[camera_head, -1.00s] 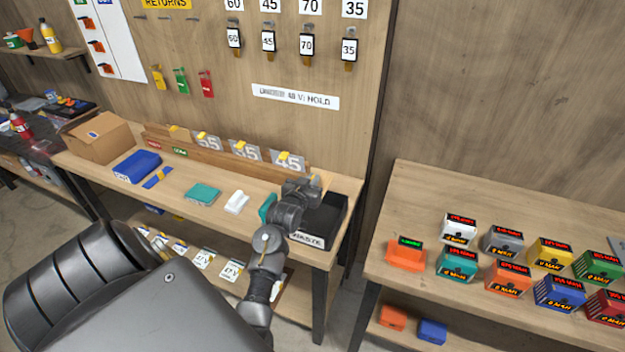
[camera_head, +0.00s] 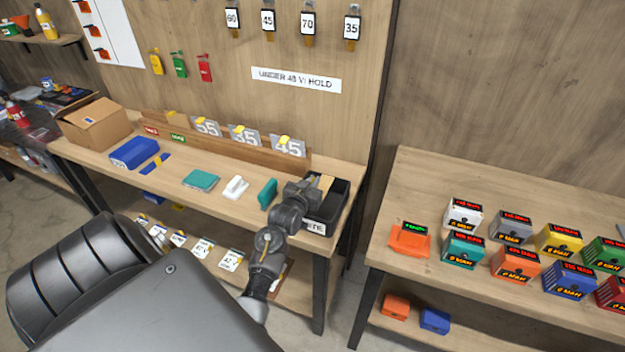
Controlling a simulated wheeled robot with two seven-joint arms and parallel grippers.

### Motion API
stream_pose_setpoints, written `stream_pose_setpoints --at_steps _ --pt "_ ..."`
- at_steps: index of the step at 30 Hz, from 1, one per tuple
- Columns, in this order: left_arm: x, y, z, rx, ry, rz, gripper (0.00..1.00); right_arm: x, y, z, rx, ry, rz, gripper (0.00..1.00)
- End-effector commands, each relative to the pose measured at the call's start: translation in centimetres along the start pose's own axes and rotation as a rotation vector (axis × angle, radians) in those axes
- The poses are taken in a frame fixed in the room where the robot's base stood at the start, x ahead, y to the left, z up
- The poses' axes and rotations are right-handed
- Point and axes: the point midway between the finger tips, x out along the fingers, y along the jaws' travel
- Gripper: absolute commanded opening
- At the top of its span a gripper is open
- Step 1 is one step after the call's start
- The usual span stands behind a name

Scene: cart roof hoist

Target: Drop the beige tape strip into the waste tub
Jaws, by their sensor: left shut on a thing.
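The waste tub (camera_head: 340,205) is a black open box with a white label, at the right end of the left bench. My left gripper (camera_head: 318,186) is over the tub's left side, shut on the beige tape strip (camera_head: 326,183). The strip shows as a small tan piece at the fingertips, above the tub's opening. My arm hides part of the tub's left side and its label. My right gripper is not in view.
Beside the tub on the bench stand a teal block (camera_head: 268,194), a white piece (camera_head: 236,187) and a teal pad (camera_head: 201,180). A wooden rail (camera_head: 225,146) with number cards runs behind. The right bench (camera_head: 420,190) holds several coloured boxes.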

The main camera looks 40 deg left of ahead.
Motion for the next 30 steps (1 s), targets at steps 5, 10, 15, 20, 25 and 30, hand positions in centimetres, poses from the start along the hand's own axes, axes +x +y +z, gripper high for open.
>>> stream_pose_setpoints --at_steps 5,10,15,20,25,30 --pt "-0.01 -0.01 -0.01 0.0 0.0 0.0 0.0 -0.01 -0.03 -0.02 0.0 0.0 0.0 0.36" --pt "-0.01 -0.01 -0.01 0.0 0.0 0.0 0.23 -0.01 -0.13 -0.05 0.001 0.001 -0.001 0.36" --pt "-0.01 -0.01 -0.01 0.0 0.0 0.0 0.33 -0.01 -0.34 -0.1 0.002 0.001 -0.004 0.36" --pt "-0.01 -0.01 -0.01 0.0 0.0 0.0 0.4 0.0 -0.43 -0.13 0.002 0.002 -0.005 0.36" --pt "-0.01 0.0 -0.01 0.0 0.0 0.0 0.54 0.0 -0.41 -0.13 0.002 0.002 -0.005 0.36" --pt "-0.01 0.0 -0.01 0.0 0.0 0.0 0.54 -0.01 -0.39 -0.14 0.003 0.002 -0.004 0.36"
